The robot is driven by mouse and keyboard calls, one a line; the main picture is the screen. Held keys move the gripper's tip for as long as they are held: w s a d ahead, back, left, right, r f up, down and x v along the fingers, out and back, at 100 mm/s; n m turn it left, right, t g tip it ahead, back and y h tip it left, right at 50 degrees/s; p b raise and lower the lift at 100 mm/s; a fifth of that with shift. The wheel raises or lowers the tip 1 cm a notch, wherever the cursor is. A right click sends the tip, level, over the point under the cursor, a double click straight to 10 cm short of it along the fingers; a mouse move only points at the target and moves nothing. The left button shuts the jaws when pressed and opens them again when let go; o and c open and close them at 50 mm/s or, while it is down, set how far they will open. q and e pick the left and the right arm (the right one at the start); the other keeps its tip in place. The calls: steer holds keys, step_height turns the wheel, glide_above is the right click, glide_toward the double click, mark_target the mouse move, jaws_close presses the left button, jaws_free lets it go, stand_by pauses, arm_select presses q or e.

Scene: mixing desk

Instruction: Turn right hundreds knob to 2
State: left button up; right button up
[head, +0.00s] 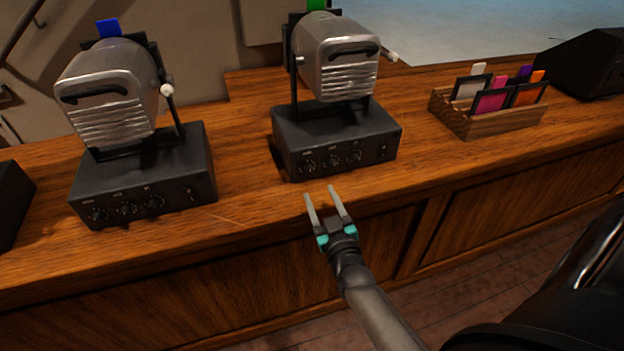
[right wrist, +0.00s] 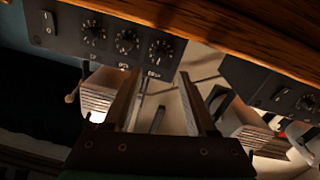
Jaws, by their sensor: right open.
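The right control box (head: 337,135) is dark, with a row of three round knobs and a switch on its front. Its leftmost knob (head: 310,166) in the head view is likely the hundreds knob. The right wrist view shows the box upside down, so that knob (right wrist: 160,50) is at the right of its row. Its setting is too small to read. My right gripper (head: 319,191) is open and empty, just in front of and below the box's left knobs, fingers pointing at the desk. In the wrist view its fingertips (right wrist: 158,74) appear apart from the knob. My left gripper is out of view.
A silver lamp with a green tab (head: 338,55) stands on this box. A similar left box (head: 145,180) carries another lamp (head: 105,95) with a blue tab. A wooden rack (head: 480,122) of coloured cards is at right. Bare wooden desk (head: 240,175) lies between the boxes.

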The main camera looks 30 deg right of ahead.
mark_target(310, 172)
steer(key=b+x, duration=0.1)
steer(key=x, duration=0.5)
steer(key=shift+w+d+f+b, duration=0.1)
steer(key=shift+w+f+b, duration=0.05)
steer(key=shift+w+b, duration=0.15)
steer(key=shift+w+d, duration=0.1)
steer(key=shift+w, duration=0.4)
steer(key=c, duration=0.6)
jaws_close()
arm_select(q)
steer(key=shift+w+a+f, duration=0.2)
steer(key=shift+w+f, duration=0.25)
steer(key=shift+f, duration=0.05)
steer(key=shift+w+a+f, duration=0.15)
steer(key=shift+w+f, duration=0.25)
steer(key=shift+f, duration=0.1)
